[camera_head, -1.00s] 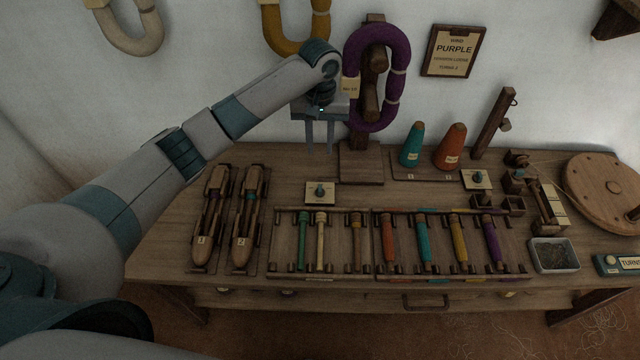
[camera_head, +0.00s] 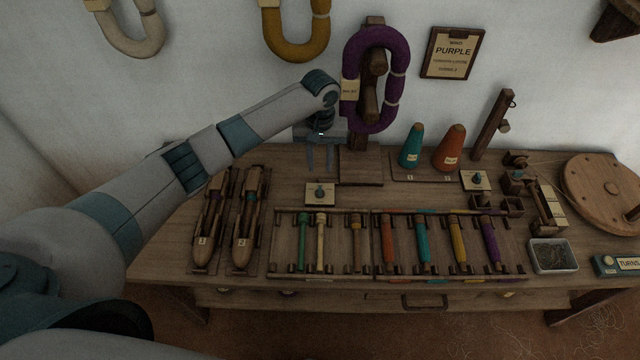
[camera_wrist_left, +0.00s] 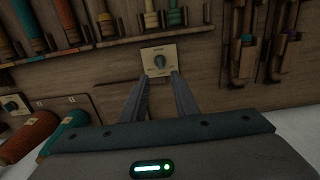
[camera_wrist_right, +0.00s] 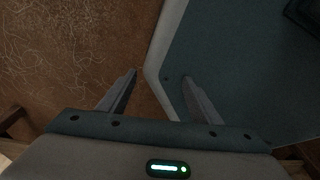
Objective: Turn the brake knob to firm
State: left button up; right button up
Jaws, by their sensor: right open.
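A dark teal knob (camera_head: 320,190) stands on a small pale plate at the back of the bench, left of the middle. In the left wrist view this knob (camera_wrist_left: 160,62) sits just beyond the fingertips, its plate lettering too small to read. My left gripper (camera_head: 321,168) is open and empty, pointing down, above and a little behind the knob, apparently not touching it. A similar knob (camera_head: 477,180) on a pale plate is farther right; I cannot read which is the brake. My right gripper (camera_wrist_right: 160,76) is open and empty, seen only in its wrist view.
A rack of coloured bobbins (camera_head: 400,278) lies in front of the knob. Two wooden shuttles (camera_head: 208,235) lie to its left. The purple hank (camera_head: 350,88) hangs behind on a post. Teal (camera_head: 412,148) and orange (camera_head: 450,149) cones stand to the right.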

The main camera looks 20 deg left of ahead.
aim_at(320, 189)
pick_arm(q)
notch_tip(320, 189, down, 9)
jog(key=shift+r+p, duration=0.1)
jog(key=shift+p, duration=0.25)
jog(key=shift+f, duration=0.95)
pick_arm(e)
jog(key=s, duration=0.1)
jog(key=d, duration=0.1)
jog(key=s, duration=0.1)
jog(key=shift+s+d+r+g, duration=0.2)
jog(key=shift+s+d+g, duration=0.1)
jog(key=shift+g, duration=0.1)
pick_arm(q)
jog(key=shift+c, duration=0.3)
pick_arm(e)
jog(key=shift+a, duration=0.1)
pick_arm(q)
jog(key=c, duration=0.5)
grip_shut()
pick_arm(e)
jog(key=shift+a, duration=0.2)
